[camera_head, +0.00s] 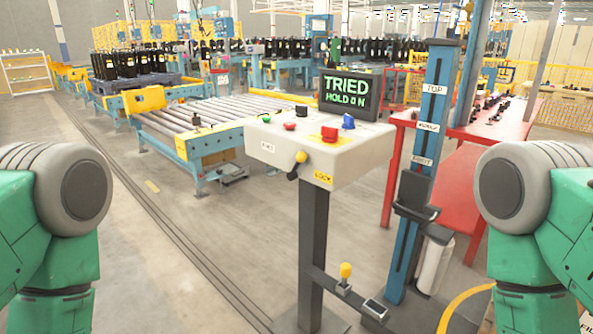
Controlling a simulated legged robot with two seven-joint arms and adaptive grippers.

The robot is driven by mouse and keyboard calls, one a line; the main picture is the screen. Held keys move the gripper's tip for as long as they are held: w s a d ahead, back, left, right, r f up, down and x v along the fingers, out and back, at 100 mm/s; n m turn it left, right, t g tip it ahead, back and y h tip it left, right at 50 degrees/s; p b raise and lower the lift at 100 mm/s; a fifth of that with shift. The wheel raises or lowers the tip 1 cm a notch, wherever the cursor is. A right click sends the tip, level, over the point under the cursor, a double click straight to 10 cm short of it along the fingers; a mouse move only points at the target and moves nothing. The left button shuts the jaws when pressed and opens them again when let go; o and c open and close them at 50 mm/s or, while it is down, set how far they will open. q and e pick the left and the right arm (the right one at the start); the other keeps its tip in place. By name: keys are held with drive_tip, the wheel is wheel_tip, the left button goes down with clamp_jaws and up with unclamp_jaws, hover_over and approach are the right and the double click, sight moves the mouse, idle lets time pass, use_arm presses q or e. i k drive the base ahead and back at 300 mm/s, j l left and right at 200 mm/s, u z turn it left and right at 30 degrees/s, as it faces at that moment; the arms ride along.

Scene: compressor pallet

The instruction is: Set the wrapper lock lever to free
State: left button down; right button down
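The control console (335,160) stands on a dark post in the middle. A short black lever with a yellow knob (301,157) sits on its front face. The knob is at the upper end, and the lever tilts slightly right. A yellow LOCK label (321,178) is to its lower right. A small white label (267,147), too small to read surely, is to its upper left. I cannot tell for certain which setting the lever is at. My green and grey arm parts show at both edges, but neither gripper is in view.
The console top carries red, green and blue controls and a screen (350,93) reading "TRIED HOLD ON". A second yellow knob (346,271) stands low by the post. A blue mast (421,160) and red table (465,190) are right. A roller conveyor (215,115) is behind left.

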sight(301, 157)
drive_tip(key=i+j+z, duration=0.1)
drive_tip(key=z, duration=0.65)
drive_tip(key=i+j+z, duration=0.2)
drive_tip(key=j+z, duration=0.15)
drive_tip(key=j, duration=0.7)
drive_tip(key=i+j+z, duration=0.1)
drive_tip(key=j+z, duration=0.3)
drive_tip(key=j, duration=1.5)
